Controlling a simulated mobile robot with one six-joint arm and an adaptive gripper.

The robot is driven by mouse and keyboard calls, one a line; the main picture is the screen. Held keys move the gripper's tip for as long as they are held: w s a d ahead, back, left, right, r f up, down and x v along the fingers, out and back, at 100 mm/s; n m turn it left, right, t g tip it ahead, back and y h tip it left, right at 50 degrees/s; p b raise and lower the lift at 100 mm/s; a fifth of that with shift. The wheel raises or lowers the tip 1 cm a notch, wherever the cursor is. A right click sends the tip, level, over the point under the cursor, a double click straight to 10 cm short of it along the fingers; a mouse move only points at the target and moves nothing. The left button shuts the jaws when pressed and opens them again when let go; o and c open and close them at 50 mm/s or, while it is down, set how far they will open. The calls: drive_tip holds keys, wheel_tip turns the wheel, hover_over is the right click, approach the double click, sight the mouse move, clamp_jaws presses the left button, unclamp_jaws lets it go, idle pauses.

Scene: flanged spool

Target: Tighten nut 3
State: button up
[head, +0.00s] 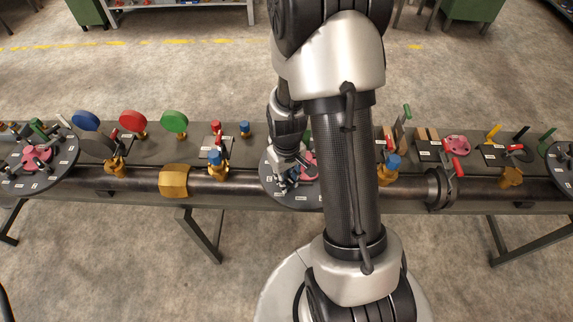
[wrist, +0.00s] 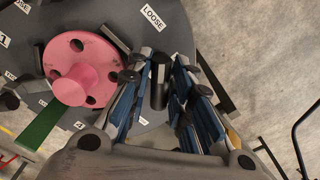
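In the wrist view a pink flanged spool (wrist: 75,72) with dark holes in its flange sits on a dark round plate (wrist: 195,22). White labels stick to the plate; one reads "LOOSE" (wrist: 153,16). I cannot make out which part is nut 3. My gripper (wrist: 158,72) has its blue-padded fingers apart. A dark upright post (wrist: 160,78) stands between them, with gaps visible beside it. In the head view my gripper (head: 287,176) is low over the plate (head: 300,198), and my arm hides much of the plate and the spool (head: 309,163).
A green bar (wrist: 42,124) lies beside the spool. Several dark bars stick out around the plate. Another plate with a pink spool (head: 37,157) is at far left.

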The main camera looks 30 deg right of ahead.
sight(287, 177)
drive_tip(key=m, duration=1.5)
drive_tip(key=shift+m, duration=0.4)
drive_tip(key=shift+n, duration=1.1)
wheel_tip(287, 177, up, 7)
drive_tip(key=p, duration=0.5)
